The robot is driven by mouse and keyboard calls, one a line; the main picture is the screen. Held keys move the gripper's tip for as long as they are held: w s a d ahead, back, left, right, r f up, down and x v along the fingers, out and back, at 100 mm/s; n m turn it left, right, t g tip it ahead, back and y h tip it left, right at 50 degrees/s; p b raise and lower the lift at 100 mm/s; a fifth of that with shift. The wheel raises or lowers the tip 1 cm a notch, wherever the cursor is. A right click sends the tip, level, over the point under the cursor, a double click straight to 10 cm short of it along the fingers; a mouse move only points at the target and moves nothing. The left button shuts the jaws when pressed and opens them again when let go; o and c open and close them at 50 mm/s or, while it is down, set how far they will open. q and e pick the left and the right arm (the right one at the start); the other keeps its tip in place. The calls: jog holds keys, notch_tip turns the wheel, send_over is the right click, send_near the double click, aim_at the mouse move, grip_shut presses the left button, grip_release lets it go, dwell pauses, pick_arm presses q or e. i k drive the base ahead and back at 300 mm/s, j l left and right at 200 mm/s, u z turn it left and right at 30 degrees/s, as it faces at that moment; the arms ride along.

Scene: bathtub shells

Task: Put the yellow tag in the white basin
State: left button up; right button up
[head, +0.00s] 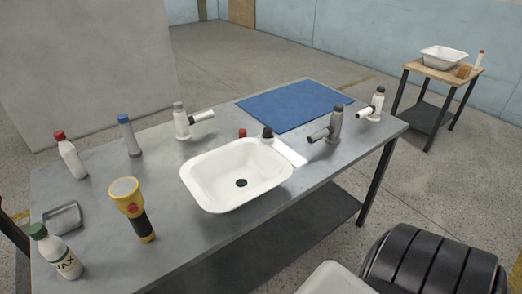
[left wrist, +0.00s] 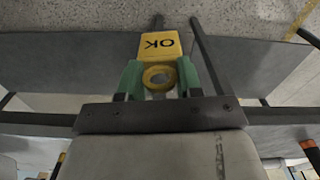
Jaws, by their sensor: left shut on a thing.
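The yellow tag (left wrist: 160,46) shows in the left wrist view, with "OK" on it upside down and a ring-shaped end nearest me. My left gripper (left wrist: 160,80) has its green fingers shut on that ring end. Neither the tag nor my left gripper shows in the head view. The white basin (head: 211,163) is set in the grey workbench in the head view, empty, with a dark drain at its bottom. My right gripper is in neither view.
The workbench (head: 95,215) also holds a yellow-black flashlight (head: 126,195), a green-capped bottle (head: 63,256), a red-capped bottle (head: 70,158), taps (head: 182,122) and a blue mat (head: 293,104). Another white basin (head: 444,58) stands on a small table at the far right.

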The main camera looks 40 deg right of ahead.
aim_at(237, 185)
jog(key=l+u, duration=0.1)
jog(key=l, duration=0.6)
jog(key=k+l+u, duration=0.1)
jog(key=l, duration=0.6)
jog(key=l+u, duration=0.1)
jog(key=l, duration=0.55)
jog(key=k+l, duration=0.15)
jog(key=l, duration=0.55)
jog(key=u, duration=0.05)
